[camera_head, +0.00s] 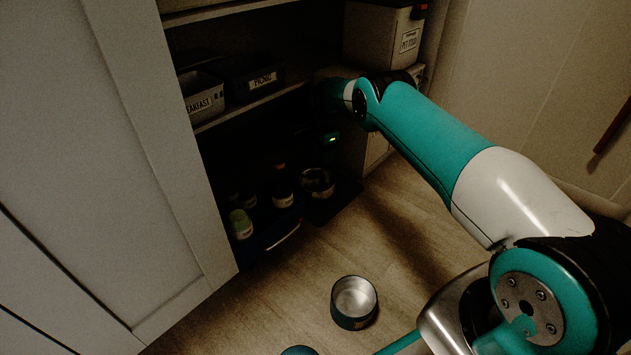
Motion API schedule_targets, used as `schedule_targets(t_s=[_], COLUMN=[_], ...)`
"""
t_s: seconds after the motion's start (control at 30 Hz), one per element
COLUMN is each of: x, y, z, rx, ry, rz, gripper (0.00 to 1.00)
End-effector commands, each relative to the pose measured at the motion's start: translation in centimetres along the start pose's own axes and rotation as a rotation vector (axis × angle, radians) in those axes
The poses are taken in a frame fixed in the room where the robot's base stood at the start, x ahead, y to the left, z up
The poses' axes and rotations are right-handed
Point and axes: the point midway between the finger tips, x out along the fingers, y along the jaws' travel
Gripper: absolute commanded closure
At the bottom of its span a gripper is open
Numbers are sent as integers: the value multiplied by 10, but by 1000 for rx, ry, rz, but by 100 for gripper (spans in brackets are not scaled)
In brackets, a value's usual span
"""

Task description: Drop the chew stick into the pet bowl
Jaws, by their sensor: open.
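A metal bowl (354,300) with a dark outside stands upright and empty on the floor in front of the cupboard. A second steel bowl (318,181) sits on a dark mat inside the lower cupboard; I cannot tell which is the pet bowl. A thin pale curved strip (284,238) lies at the front of the lower cupboard; I cannot tell whether it is the chew stick or an edge. My gripper (325,142) is open in the cupboard's shadow, above the second bowl. Its fingers are hardly visible.
Bins labelled breakfast (204,102) and picnic (262,80) fill the shelf. A pet food box (382,38) stands above right. Several jars (283,199) stand left of the second bowl. A white door (130,150) bounds the left. Floor around the near bowl is clear.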

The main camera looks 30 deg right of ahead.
Motion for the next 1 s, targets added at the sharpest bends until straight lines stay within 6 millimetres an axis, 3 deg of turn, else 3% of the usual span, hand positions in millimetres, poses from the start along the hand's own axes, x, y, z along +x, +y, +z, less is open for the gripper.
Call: schedule_targets(t_s=[0.03, 0.1, 0.3, 0.43, 0.63, 1.0], x=[-24, -43, -92, -114, -131, -132], y=[0, 0, 0, 0, 0, 0], z=[0, 0, 0, 0, 0, 0], rx=[0, 0, 0, 0, 0, 0], ry=[0, 0, 0, 0, 0, 0], rz=[-1, -1, 0, 0, 1, 1], gripper=[54, 54, 54, 54, 54, 54])
